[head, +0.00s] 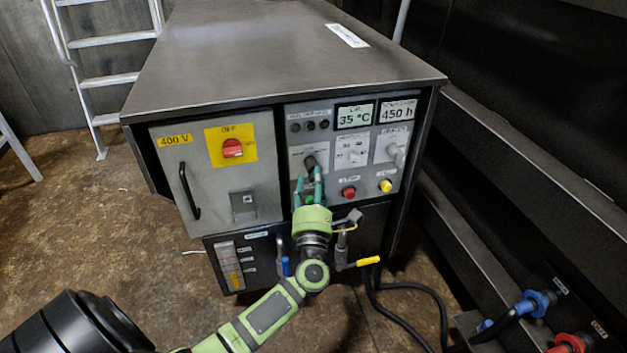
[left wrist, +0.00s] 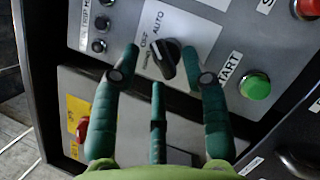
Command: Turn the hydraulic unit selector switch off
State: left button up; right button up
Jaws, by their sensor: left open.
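The selector switch is a black knob (head: 310,162) on a light plate of the grey control panel (head: 290,148). In the left wrist view the knob (left wrist: 163,66) has AUTO, OFF and another, hard-to-read label beside it. Its grip looks turned towards AUTO, though the small mark is hard to read. My left gripper (head: 308,184) is open in front of the panel, just below the knob in the head view. In the left wrist view the knob shows between the tips of the gripper's (left wrist: 166,68) outer fingers; contact cannot be told. My right gripper is out of view.
A green START button (left wrist: 255,86) is close to one finger. Red (head: 349,192) and yellow (head: 386,186) buttons sit to the right. A red main switch (head: 232,148) and a door handle (head: 188,190) are left. Yellow-handled (head: 368,261) and blue levers and hoses are below.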

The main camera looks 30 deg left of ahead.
pick_arm(q)
jog(key=shift+w+a+r, duration=0.2)
jog(key=shift+w+a, duration=0.2)
jog(key=shift+w, duration=0.2)
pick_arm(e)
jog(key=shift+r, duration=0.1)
pick_arm(q)
grip_shut()
